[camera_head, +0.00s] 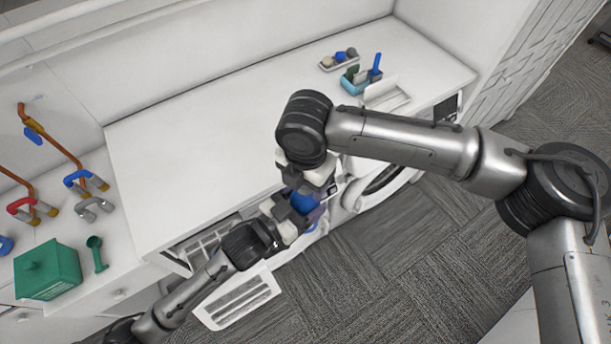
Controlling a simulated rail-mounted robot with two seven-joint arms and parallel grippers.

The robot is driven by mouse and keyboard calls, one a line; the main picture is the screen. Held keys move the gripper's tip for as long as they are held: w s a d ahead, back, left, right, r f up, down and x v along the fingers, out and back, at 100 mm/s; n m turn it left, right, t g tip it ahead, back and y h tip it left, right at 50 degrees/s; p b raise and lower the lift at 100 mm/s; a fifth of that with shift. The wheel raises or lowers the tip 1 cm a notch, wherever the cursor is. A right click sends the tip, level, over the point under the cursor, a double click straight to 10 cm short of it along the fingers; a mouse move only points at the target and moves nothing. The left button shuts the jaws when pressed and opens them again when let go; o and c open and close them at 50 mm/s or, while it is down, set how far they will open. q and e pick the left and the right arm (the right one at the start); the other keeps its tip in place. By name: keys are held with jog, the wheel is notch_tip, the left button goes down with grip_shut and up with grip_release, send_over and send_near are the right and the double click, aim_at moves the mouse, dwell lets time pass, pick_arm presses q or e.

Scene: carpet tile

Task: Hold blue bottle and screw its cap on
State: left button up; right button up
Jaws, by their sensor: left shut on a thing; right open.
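The blue bottle (303,200) is in the middle of the head view, in the air in front of the counter. My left gripper (291,213), its arm coming from the lower left, is shut on the bottle. My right gripper (310,178), its arm coming from the right, is just above the bottle and points down at its top. It is open, though its fingers are partly hidden by its own wrist. I cannot make out the cap; the grippers cover most of the bottle.
The white counter (205,150) is largely clear. At its back right are a blue caddy (354,83), a small tray (340,61) and a white tray (389,98). A green box (48,272), a green scoop (96,254) and pipes with coloured handles (81,180) are at left.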

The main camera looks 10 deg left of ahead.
jog(key=shift+c, duration=0.4)
jog(key=c, duration=0.9)
jog(key=o, duration=1.1)
notch_tip(320, 180, up, 12)
